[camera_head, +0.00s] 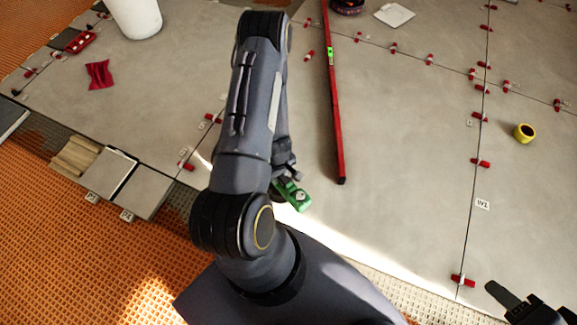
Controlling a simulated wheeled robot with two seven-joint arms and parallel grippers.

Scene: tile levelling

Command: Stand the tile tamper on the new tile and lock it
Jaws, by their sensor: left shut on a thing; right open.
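The green tile tamper (294,196), with a pale round part on top, is at the lower middle, partly hidden behind my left arm. My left gripper (284,174) is shut on it, its jaws largely covered by my own arm. The tamper is over or on the large grey tile (310,140); I cannot tell whether it touches. Which tile is the new one is not clear. My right gripper (518,305) is open and empty at the bottom right corner, only partly in view.
A long red level (334,100) lies right of my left arm. Red clips (480,162) line the joints. A yellow tape roll (524,133), red cloth (98,75), white bucket (136,15) and stacked tile pieces (112,172) lie around. Orange matting (60,245) borders the tiles.

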